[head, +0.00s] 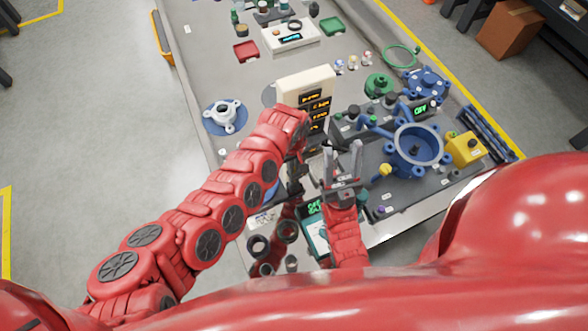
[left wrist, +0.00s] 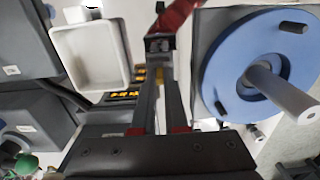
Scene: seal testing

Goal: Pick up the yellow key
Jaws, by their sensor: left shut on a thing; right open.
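My left gripper (head: 296,185) is low beside the cream display tower, mostly hidden by my forearm. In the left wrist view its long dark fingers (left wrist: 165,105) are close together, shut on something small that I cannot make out. A yellow-orange patch shows between them. I cannot tell whether it is the yellow key or a lit display behind. My right gripper (head: 343,160) is open and empty, its two grey fingers apart, just right of the left one. A small yellow piece (head: 386,170) sits by the blue pump; I cannot tell if it is a key.
The cream tower (head: 306,84) with orange displays stands at mid-table. Right of it are a blue pump housing (head: 418,146) and a yellow box (head: 464,148). A blue flange (left wrist: 262,65) and a white tray (left wrist: 90,55) flank the fingers.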

